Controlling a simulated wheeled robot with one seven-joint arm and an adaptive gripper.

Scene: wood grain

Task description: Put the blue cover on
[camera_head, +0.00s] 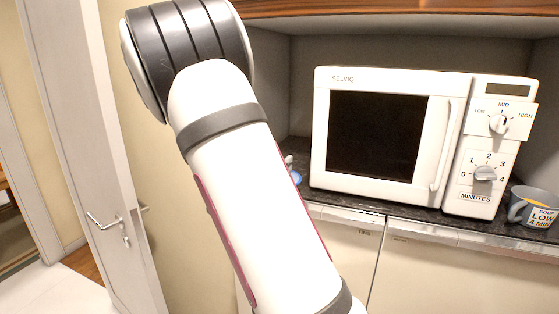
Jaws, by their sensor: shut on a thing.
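A small part of the blue cover (296,178) shows just past the right edge of my arm, by the left end of the counter. A small grey-white part of my gripper (289,160) shows right above it, shut on the cover. My arm hides most of both, so their tilt and exact height cannot be told. A grey mug (517,207) with a label reading "SOUP LOW 4 MIN" stands on the counter at the far right. Its top is uncovered and something yellow-orange shows inside.
A white microwave (385,135) with its door shut stands on the dark counter (345,203) between the cover and the mug. Its dials (486,174) face me. Cabinets (430,270) lie below, and a wooden edge (400,8) runs above. A white door (75,130) is at the left.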

